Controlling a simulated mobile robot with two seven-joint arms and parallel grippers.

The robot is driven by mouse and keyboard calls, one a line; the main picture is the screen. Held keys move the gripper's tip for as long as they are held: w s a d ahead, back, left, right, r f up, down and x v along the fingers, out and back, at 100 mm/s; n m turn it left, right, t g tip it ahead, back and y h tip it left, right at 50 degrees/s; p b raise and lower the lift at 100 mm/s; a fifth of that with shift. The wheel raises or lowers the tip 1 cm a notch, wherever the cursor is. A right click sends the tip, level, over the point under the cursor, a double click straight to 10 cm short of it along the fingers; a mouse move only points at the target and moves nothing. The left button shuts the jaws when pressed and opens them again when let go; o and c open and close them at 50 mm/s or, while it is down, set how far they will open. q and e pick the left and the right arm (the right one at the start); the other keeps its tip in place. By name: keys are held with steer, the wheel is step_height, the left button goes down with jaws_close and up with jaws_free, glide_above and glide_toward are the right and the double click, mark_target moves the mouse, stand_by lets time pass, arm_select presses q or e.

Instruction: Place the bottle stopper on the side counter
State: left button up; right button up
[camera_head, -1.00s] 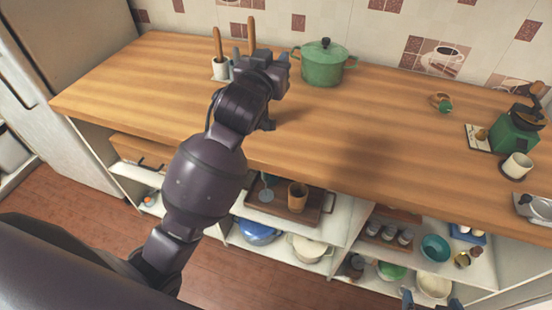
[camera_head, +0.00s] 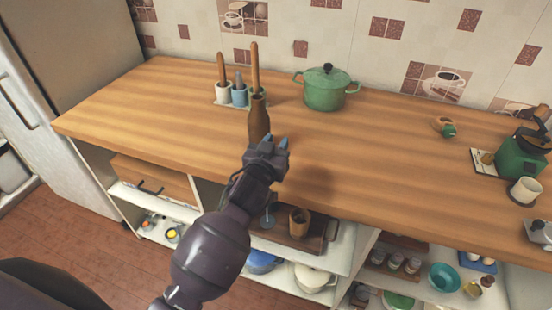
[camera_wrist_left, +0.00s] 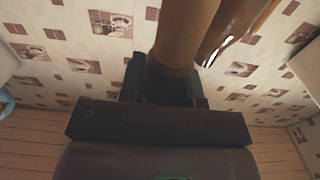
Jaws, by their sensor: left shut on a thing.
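My left gripper (camera_head: 274,146) is above the front half of the wooden counter (camera_head: 400,165). In the left wrist view its jaws (camera_wrist_left: 165,92) are shut on a brown and tan piece (camera_wrist_left: 186,32), taken to be the bottle stopper. The jaws hide its lower end. In the head view a brown, bottle-like shape (camera_head: 259,118) rises just beyond the gripper. I cannot tell whether it is the held piece or stands behind it. I cannot tell whether this counter is the side counter. My right gripper is not in view.
A green pot (camera_head: 325,92) and cups with upright handles (camera_head: 222,92) stand at the back. A green grinder (camera_head: 522,158) and a white mug (camera_head: 525,190) are at the right. The counter's left part and middle right are clear. Open shelves lie below.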

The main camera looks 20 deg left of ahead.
arm_select(q)
steer(key=shift+f+b, duration=0.4)
steer(key=shift+f, duration=1.85)
steer(key=shift+f, duration=0.15)
steer(key=o, duration=0.9)
steer(key=shift+s+r, duration=0.1)
steer(key=shift+r, duration=0.1)
steer(key=s, duration=1.2)
steer(key=shift+a, duration=0.2)
